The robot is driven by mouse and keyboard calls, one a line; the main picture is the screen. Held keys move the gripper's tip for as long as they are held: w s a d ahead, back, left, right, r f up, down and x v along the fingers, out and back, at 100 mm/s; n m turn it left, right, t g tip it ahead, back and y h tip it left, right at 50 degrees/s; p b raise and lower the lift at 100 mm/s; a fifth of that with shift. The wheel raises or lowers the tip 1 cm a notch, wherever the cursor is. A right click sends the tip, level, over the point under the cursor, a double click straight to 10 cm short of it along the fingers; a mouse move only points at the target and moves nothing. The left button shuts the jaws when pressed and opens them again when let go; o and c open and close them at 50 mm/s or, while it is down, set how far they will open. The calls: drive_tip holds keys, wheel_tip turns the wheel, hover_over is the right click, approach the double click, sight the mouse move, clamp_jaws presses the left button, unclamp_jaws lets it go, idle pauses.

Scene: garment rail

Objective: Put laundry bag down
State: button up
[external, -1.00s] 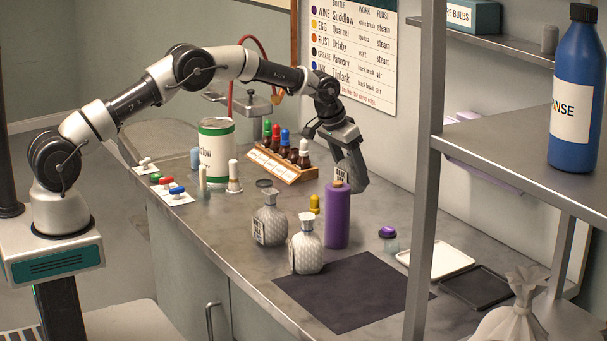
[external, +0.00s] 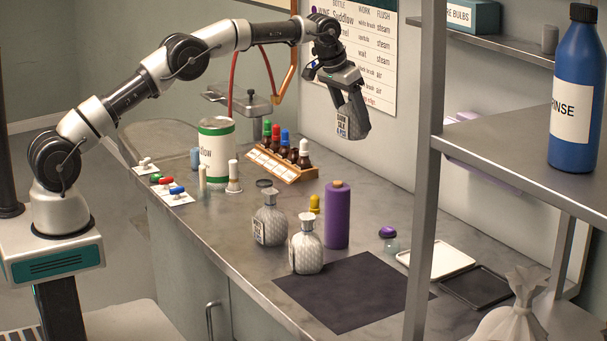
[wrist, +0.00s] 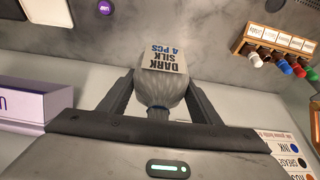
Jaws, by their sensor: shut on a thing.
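My gripper (external: 349,101) is shut on a grey quilted laundry bag (external: 355,122) and holds it in the air above the back of the counter. In the wrist view the bag (wrist: 170,95) sits between the two fingers, with its label reading "DARK SILK 4 PCS" facing the camera. A dark flat mat (external: 340,292) lies bare at the counter's front.
A wooden rack of dropper bottles (external: 280,164) is to the left. A white tray (external: 437,261) and black tray (external: 478,289) lie right. A metal shelf post (external: 425,170) rises at right.

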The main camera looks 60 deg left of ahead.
drive_tip(key=shift+r, duration=0.75)
drive_tip(key=s+d+m+g+h+b, duration=0.1)
drive_tip(key=s+d+m, duration=0.25)
drive_tip(key=d, duration=0.35)
drive_tip(key=s+d+f+m+h, duration=0.1)
drive_tip(key=s+d+m, duration=0.25)
drive_tip(key=d, duration=0.45)
drive_tip(key=s+d+m+g+h+b, duration=0.1)
drive_tip(key=s+d+m+h, duration=0.2)
drive_tip(key=d, duration=0.4)
drive_tip(key=s+d+m+g, duration=0.3)
drive_tip(key=s+d+m, duration=0.6)
drive_tip(key=s+d, duration=0.6)
drive_tip(key=shift+n, duration=0.3)
drive_tip(key=f, duration=1.1)
drive_tip(key=s+a+f, duration=0.1)
drive_tip(key=f, duration=0.4)
drive_tip(key=shift+f+b, duration=0.2)
drive_tip(key=shift+b, duration=0.2)
drive_tip(key=shift+f, duration=2)
drive_tip(key=shift+f, duration=0.1)
